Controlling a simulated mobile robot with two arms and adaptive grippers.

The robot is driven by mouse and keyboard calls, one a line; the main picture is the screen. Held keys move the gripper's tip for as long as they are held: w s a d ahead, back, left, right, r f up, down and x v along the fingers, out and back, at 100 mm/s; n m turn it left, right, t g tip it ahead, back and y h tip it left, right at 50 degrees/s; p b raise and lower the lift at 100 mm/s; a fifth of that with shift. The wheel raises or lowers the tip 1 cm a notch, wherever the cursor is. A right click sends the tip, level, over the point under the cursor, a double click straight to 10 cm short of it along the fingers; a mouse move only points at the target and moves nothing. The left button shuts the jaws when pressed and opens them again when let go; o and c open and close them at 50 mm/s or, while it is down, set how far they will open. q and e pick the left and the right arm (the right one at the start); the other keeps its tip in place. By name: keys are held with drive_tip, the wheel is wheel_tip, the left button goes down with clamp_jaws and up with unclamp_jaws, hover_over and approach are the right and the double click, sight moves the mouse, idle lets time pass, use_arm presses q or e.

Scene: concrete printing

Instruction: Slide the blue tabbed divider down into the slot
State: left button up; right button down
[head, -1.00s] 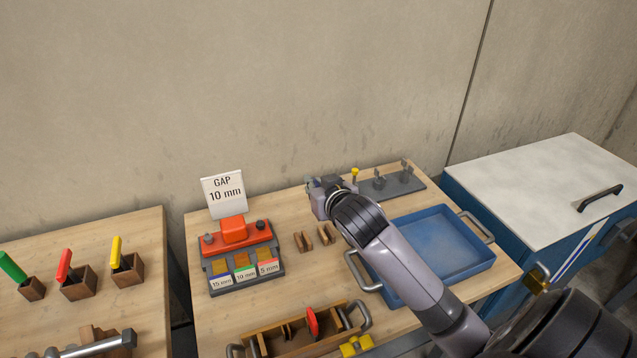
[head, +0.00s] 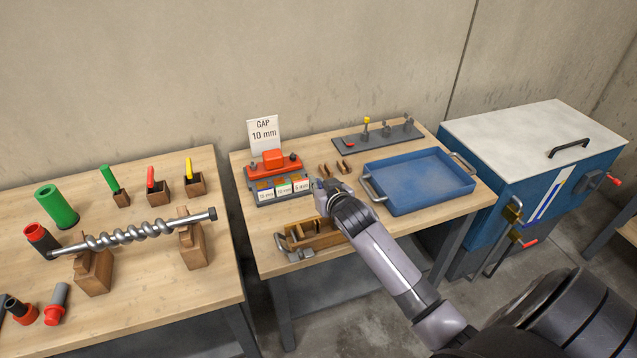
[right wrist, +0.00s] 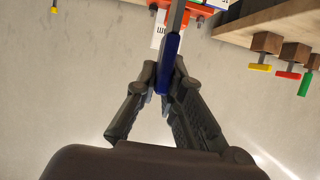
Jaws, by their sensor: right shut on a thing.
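My right gripper (head: 322,188) is over the middle table, just behind the wooden slotted box (head: 296,240). In the right wrist view, its fingers (right wrist: 164,85) are shut on the blue tab of the divider (right wrist: 170,62). The divider's grey plate extends from the tab toward the top of that view. In the head view I cannot make out the divider, and my wrist and forearm cover the box's right part. I cannot tell which slot lies under the divider. My left gripper is not in view.
Behind are the red and grey gap gauge (head: 272,163), the "10 mm" sign (head: 263,133), two small wooden holders (head: 344,167) and a grey rack (head: 379,132). A blue tray (head: 418,181) stands right. The left table (head: 140,290) holds an auger (head: 130,234).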

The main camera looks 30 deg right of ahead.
drive_tip(key=shift+w+d, duration=0.1)
drive_tip(key=shift+r, duration=0.15)
drive_tip(key=shift+s, duration=0.2)
drive_tip(key=shift+f+b, duration=0.35)
drive_tip(key=shift+f, duration=0.6)
drive_tip(key=shift+f+b, duration=1.25)
drive_tip(key=shift+f, duration=0.8)
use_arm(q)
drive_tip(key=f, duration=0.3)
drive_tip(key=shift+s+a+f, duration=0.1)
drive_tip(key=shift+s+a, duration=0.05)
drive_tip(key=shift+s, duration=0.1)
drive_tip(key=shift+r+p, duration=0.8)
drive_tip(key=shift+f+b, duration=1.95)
use_arm(e)
drive_tip(key=shift+f, duration=3.05)
